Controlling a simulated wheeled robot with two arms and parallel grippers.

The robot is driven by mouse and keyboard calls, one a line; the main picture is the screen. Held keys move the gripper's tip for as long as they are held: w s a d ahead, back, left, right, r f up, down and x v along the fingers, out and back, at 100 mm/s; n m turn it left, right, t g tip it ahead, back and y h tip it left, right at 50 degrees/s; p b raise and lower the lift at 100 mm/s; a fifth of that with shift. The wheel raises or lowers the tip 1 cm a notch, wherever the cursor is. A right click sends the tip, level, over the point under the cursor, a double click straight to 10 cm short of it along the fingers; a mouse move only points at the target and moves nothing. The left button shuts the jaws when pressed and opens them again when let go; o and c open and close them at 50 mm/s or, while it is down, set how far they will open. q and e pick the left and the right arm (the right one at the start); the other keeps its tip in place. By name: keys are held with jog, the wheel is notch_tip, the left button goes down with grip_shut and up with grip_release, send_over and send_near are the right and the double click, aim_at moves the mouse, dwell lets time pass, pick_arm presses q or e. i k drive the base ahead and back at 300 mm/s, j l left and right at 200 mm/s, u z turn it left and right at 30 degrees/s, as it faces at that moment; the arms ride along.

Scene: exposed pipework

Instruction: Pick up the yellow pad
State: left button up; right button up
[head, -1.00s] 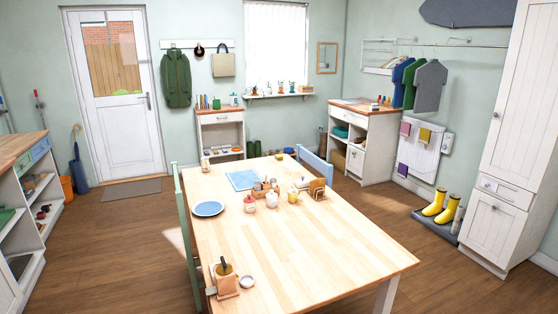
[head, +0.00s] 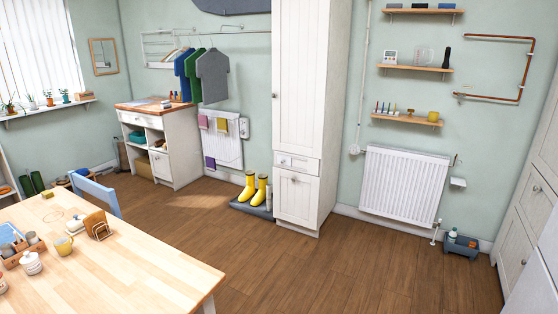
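I cannot tell for sure which thing is the yellow pad. A small olive-yellow block (head: 47,194) lies at the far edge of the wooden table (head: 150,262), at the left. A mustard-yellow cloth-like square (head: 222,125) hangs on the white wall panel, beside a pink one (head: 203,122) and above a purple one (head: 210,162). A small yellow item (head: 433,116) stands on the lowest wall shelf. Neither of my grippers shows in the head view.
A radiator (head: 404,185) stands under wall shelves (head: 408,121), with copper pipe (head: 522,75) to the right. A grey caddy (head: 461,246) sits on the floor. Yellow boots (head: 248,188) stand beside a tall white cabinet (head: 299,200). The wooden floor (head: 290,275) between is clear.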

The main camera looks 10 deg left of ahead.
aim_at(48, 194)
jog(key=i+l+z, duration=0.2)
jog(key=i, duration=0.75)
jog(key=i+l+z, duration=0.1)
jog(key=i+z, duration=0.15)
jog(key=i, duration=0.7)
jog(key=i+j+u, duration=0.2)
jog(key=i+u, duration=0.6)
jog(key=i, duration=0.2)
jog(key=i+u, duration=0.4)
jog(key=i+l+u, duration=0.4)
jog(key=i, duration=0.15)
jog(key=i+j+u, duration=0.35)
jog(key=i, duration=0.25)
jog(key=i+u, duration=0.4)
jog(key=i, duration=0.2)
jog(key=i+l+u, duration=0.2)
jog(key=i+u, duration=0.15)
jog(key=i, duration=0.3)
jog(key=i+l, duration=0.1)
jog(key=i, duration=1.05)
